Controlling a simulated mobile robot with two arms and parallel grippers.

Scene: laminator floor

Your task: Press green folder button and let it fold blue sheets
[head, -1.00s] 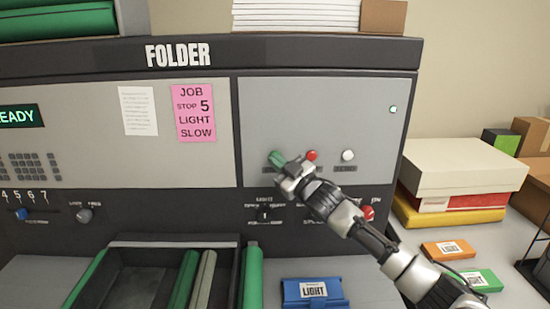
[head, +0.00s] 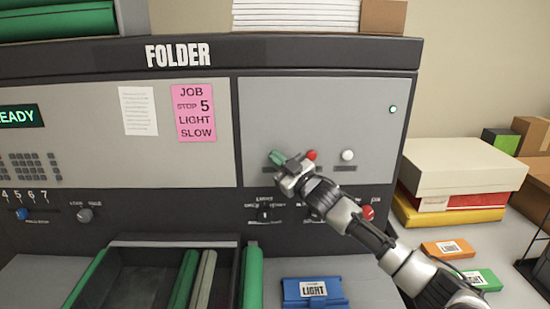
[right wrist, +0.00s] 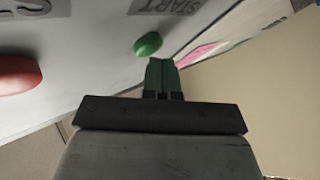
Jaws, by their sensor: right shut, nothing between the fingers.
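The folder (head: 320,110) is a big dark machine with a grey front panel. Its green button (right wrist: 148,44) shows in the right wrist view beside an upside-down START label. My right gripper (right wrist: 162,68) is shut and empty, its greenish fingertips just short of or at the button; I cannot tell if they touch. The display (head: 17,116) reads "EADY", cut by the frame edge. No blue sheets show. My left gripper is not in view.
A pink note (head: 193,113) reads JOB, STOP 5, LIGHT, SLOW. Below are knobs, a red knob (head: 367,212), a dark tray (head: 135,285) with rolls, and a blue LIGHT box (head: 314,292). Stacked boxes (head: 455,175) stand at right.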

